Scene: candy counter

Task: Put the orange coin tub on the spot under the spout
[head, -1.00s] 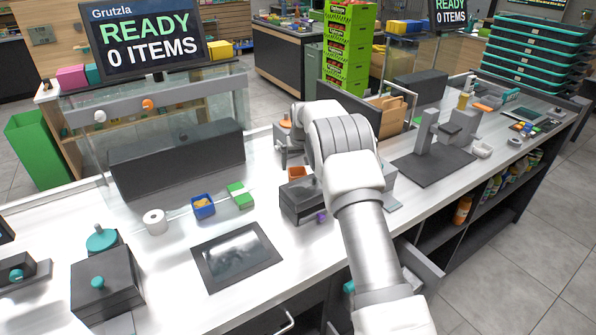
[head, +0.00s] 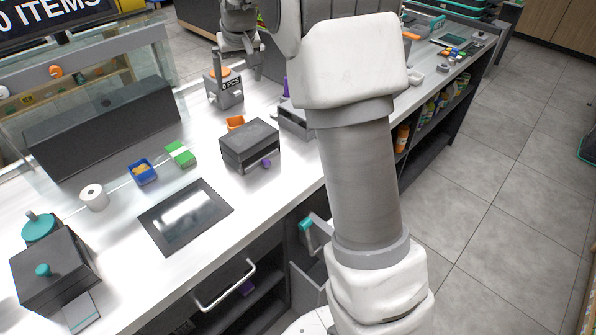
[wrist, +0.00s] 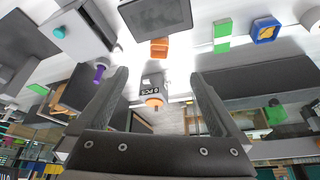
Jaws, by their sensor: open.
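The small orange coin tub (head: 235,122) sits on the white counter just behind a dark box; it also shows in the wrist view (wrist: 159,48). A grey dispenser (head: 224,92) with an orange top and an "8 PCS" label stands behind the tub. It also shows between my fingers in the wrist view (wrist: 153,90). I cannot clearly make out a spout or the spot under it. My gripper (head: 240,52) is raised near the dispenser, fingers apart and empty; its fingers also frame the wrist view (wrist: 160,76). It is apart from the tub.
The dark box (head: 249,142) with a purple knob stands in front of the tub. A blue tub (head: 142,172), a green-and-white box (head: 180,154) and a white roll (head: 94,197) lie to the left. A flat dark panel (head: 186,216) is nearer the front. An open drawer is below the counter.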

